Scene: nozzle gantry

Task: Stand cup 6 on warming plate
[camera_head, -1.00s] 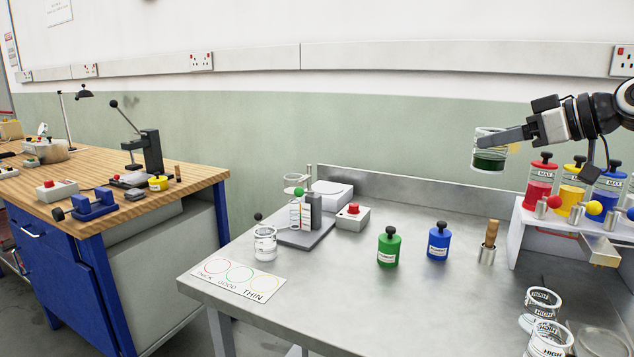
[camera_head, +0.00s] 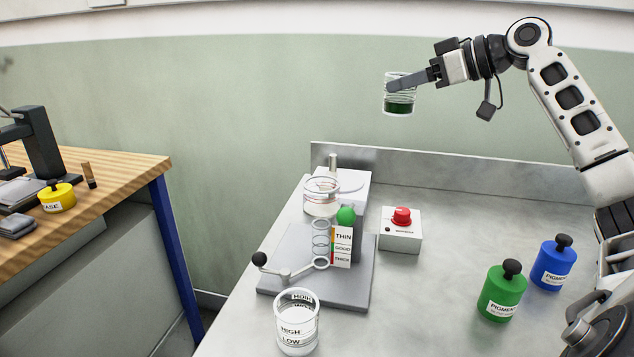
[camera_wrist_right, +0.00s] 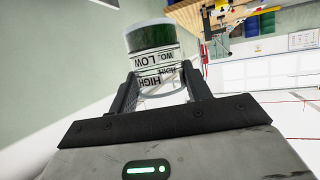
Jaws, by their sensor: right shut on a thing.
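My right gripper (camera_head: 397,83) is shut on a clear glass cup (camera_head: 399,106) with dark green liquid in its lower part. It holds the cup upright, high above the back of the bench, apart from everything. In the right wrist view the cup (camera_wrist_right: 152,62) sits between the fingers, with HIGH and LOW marks; no number is readable. A low white box with a rounded marking on top (camera_head: 357,183) stands behind the gauge stand, partly hidden; it may be the warming plate, but I cannot tell. My left gripper is not in view.
A red-button box (camera_head: 402,236), green pot (camera_head: 502,291) and blue pot (camera_head: 553,264) stand to the right. The bench is clear between them.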

